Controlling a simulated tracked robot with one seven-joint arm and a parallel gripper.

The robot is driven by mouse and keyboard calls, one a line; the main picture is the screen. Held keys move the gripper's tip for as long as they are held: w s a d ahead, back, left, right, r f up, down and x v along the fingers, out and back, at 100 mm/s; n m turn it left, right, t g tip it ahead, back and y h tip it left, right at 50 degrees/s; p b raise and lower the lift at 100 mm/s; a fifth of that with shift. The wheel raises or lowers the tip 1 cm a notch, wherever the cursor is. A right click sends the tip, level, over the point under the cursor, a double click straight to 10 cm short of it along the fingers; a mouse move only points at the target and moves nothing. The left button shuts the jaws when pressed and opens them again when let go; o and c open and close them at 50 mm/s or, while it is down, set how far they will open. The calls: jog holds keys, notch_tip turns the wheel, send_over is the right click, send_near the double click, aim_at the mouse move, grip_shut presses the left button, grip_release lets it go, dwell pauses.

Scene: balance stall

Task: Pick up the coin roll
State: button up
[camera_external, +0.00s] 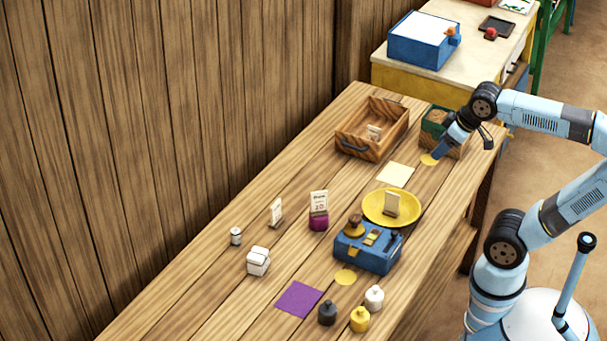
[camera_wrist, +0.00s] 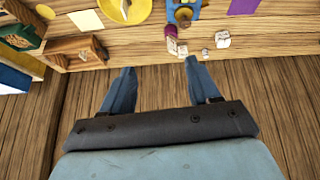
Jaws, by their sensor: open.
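No thing is plainly a coin roll. The closest match is a small pale cylinder (camera_external: 235,236) with dark bands, standing upright on the table's wall side; it also shows in the wrist view (camera_wrist: 205,53). A white block-like bundle (camera_external: 258,261) sits beside it, also in the wrist view (camera_wrist: 223,39). My gripper (camera_external: 440,153) is over the table's far right end by the green box, well away from both. In the wrist view my gripper (camera_wrist: 160,66) has its two blue fingers spread with nothing between them.
A blue scale (camera_external: 368,250) with a yellow pan (camera_external: 391,207) stands mid-table. A wooden crate (camera_external: 372,125) and green box (camera_external: 455,140) are at the far end. Purple cloth (camera_external: 299,299) and several small weights lie near the front. The plank wall borders the left.

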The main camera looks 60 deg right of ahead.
jog(key=w+d+r+n+t+h, duration=0.1)
jog(key=w+d+r+n+t, duration=0.15)
jog(key=w+n, duration=0.8)
jog(key=w+d+r+n+t, duration=0.1)
jog(key=w+r+n+t, duration=0.35)
jog(key=w, duration=1.15)
jog(key=n+g+y, duration=0.2)
jog(key=n+y, duration=0.7)
jog(key=n, duration=1.8)
send_over(231, 244)
jog(key=s+d, duration=0.7)
jog(key=s, duration=0.4)
jog(key=f, duration=4.1)
jog(key=shift+w+a+f, duration=0.2)
jog(key=shift+a+f, duration=0.05)
jog(key=shift+f, duration=0.15)
jog(key=x, duration=1.3)
jog(key=shift+w+d+f, duration=0.15)
jog(key=shift+w, duration=0.35)
jog(key=shift+c, duration=0.4)
